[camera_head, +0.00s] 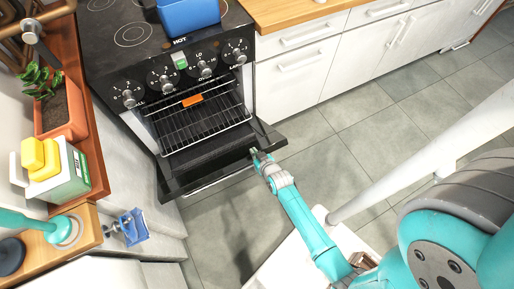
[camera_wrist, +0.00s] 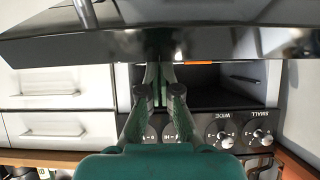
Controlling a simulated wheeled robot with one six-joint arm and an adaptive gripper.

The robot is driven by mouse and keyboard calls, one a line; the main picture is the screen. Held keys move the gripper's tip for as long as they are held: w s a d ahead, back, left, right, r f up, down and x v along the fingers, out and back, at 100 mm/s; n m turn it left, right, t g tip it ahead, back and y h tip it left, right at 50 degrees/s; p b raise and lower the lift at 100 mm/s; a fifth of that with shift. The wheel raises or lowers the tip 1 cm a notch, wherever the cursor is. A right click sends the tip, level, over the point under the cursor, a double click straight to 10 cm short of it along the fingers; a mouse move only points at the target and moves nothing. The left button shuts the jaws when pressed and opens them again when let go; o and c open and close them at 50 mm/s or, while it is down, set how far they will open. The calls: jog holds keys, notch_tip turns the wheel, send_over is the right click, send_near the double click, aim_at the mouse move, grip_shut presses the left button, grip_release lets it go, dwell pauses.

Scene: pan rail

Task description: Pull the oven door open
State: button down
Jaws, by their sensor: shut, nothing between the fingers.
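The oven (camera_head: 155,75) stands at the upper left in the head view, black with a row of knobs. Its door (camera_head: 205,168) is swung down and open, with the cavity and wire rack (camera_head: 205,115) showing. My gripper (camera_head: 256,154) is shut and empty, with its fingertips at the door's edge, near its right side. In the wrist view the door is a dark slab (camera_wrist: 240,42) across the top, and my shut fingers (camera_wrist: 160,78) reach up to it. I cannot tell whether they touch it.
An orange item (camera_head: 192,99) sits on the rack. A blue pot (camera_head: 188,15) stands on the hob. White cabinets (camera_head: 300,75) are right of the oven. A shelf with a plant (camera_head: 62,105) and a caddy with yellow sponges (camera_head: 70,175) is at left. Tiled floor (camera_head: 350,130) is clear.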

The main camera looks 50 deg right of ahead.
jog(key=s+a+f, duration=0.1)
jog(key=s+f, duration=0.2)
jog(key=f, duration=0.3)
jog(key=s+a+f+t, duration=0.1)
jog(key=s+f, duration=0.2)
jog(key=f, duration=0.3)
jog(key=shift+s+f, duration=0.25)
jog(key=shift+s, duration=0.05)
jog(key=shift+w+r, duration=0.1)
